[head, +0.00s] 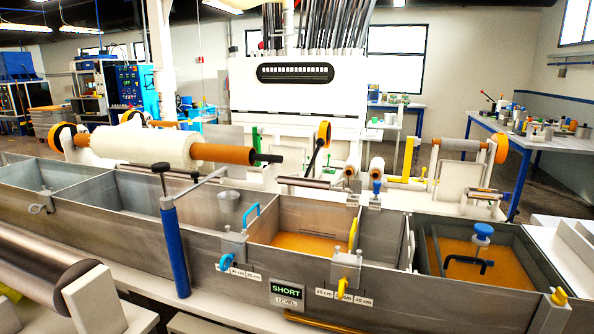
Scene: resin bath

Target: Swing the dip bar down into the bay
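The long steel bath has several bays. Its middle bay (286,216) holds amber resin at the bottom. A grey horizontal bar (308,183) lies above the far side of this bay, clear of the resin. It may be the dip bar, but I cannot tell for certain. A blue loop handle (251,217) stands on the bay's left side, and a yellow handle (352,233) stands on its right side. Grey blocks at the front rim carry a blue lever (226,262) and a yellow lever (343,286). Neither of my grippers is in view.
A blue post (175,250) with a grey side arm (201,186) rises at the front left. A white roll (145,146) spans the back. A sign (287,293) reads "SHORT LEVEL". The right bay (505,277) holds resin and a blue-knobbed clamp (482,232).

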